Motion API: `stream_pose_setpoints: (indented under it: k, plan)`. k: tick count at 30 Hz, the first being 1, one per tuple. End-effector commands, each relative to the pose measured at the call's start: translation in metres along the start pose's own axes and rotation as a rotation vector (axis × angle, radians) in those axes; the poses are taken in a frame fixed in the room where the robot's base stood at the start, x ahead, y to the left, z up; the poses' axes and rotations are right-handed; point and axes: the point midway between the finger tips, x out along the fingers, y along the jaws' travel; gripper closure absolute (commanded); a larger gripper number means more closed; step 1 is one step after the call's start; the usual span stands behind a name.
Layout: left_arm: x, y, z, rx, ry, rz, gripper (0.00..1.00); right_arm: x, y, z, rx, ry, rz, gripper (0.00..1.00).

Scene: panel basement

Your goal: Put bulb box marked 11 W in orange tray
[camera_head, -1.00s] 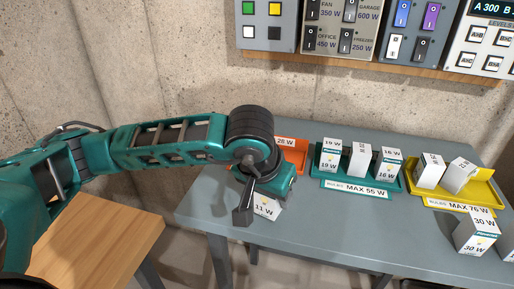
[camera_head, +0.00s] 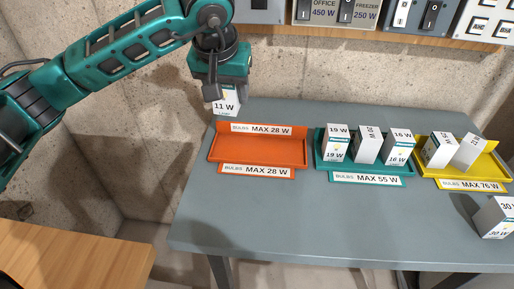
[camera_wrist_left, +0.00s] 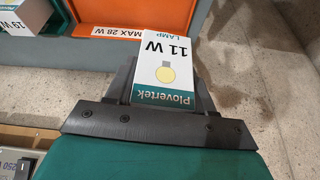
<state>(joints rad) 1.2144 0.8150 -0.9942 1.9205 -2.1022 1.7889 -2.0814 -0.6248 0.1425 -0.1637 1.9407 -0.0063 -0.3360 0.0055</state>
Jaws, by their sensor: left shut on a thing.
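The white bulb box marked 11 W (camera_head: 227,103) is held by my left gripper (camera_head: 225,88), above the back left part of the grey table. In the left wrist view the 11 W box (camera_wrist_left: 163,67) sits between the two dark fingers, its label facing the camera. The orange tray (camera_head: 258,149), labelled MAX 28 W, is empty and lies in front of and slightly right of the held box. Its orange surface (camera_wrist_left: 160,14) also shows in the left wrist view. My right gripper is not in view.
A teal tray (camera_head: 366,171) marked MAX 55 W holds three boxes, right of the orange tray. A yellow tray (camera_head: 487,171) marked MAX 76 W holds two. A 30 W box (camera_head: 494,217) stands at the right. Switch panels hang on the wall behind. The front left of the table is clear.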

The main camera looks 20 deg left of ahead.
Motion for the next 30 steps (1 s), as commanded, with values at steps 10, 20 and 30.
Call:
stream_pose_setpoints:
  k: [10,20,30]
  plan:
    - [-0.050,-0.016,-0.050,-0.083,-0.018,-0.003,0.77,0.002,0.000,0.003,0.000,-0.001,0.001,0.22]
    - [0.018,-0.015,-0.020,-0.085,-0.025,-0.005,0.77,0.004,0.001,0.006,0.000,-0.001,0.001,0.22]
    - [0.084,-0.012,0.008,-0.086,-0.020,-0.003,0.77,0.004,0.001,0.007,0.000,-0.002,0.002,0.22]
